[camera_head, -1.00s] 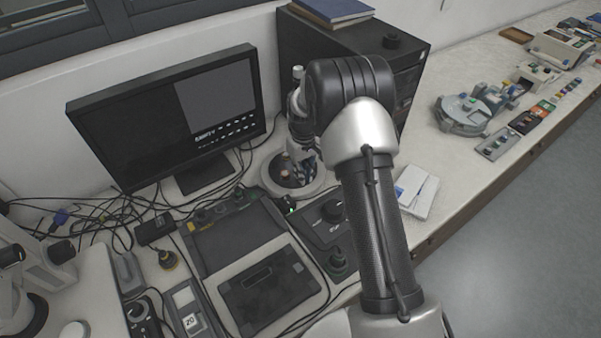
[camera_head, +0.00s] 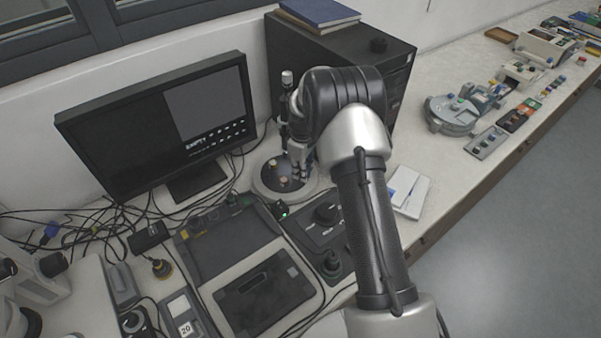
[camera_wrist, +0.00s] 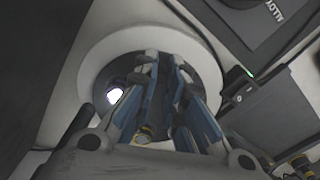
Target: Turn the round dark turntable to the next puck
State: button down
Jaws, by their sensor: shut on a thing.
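The round dark turntable (camera_head: 267,176) sits in a pale round base between the monitor and the black computer case. Small pucks stand on it, one light brownish puck (camera_head: 283,182) toward the front. In the wrist view the dark turntable (camera_wrist: 104,80) shows inside the pale ring, with a bright white spot (camera_wrist: 115,96) on its left and a brass-coloured piece (camera_wrist: 145,135) near my gripper's base. My gripper (camera_head: 299,168) reaches down over the turntable's right side. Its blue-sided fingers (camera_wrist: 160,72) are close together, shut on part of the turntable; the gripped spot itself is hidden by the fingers.
The monitor (camera_head: 160,125) stands left, the computer case (camera_head: 335,60) behind. A dark control box with a knob (camera_head: 325,213) lies in front on the right. Cables (camera_head: 95,215) crowd the left. A white pad (camera_head: 408,192) lies to the right.

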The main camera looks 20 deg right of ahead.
jog(key=shift+w+d+n, duration=0.3)
jog(key=shift+w+n, duration=0.05)
jog(key=shift+n, duration=0.45)
jog(key=c, duration=1.6)
grip_release()
notch_tip(320, 180, up, 12)
jog(key=shift+c, duration=0.5)
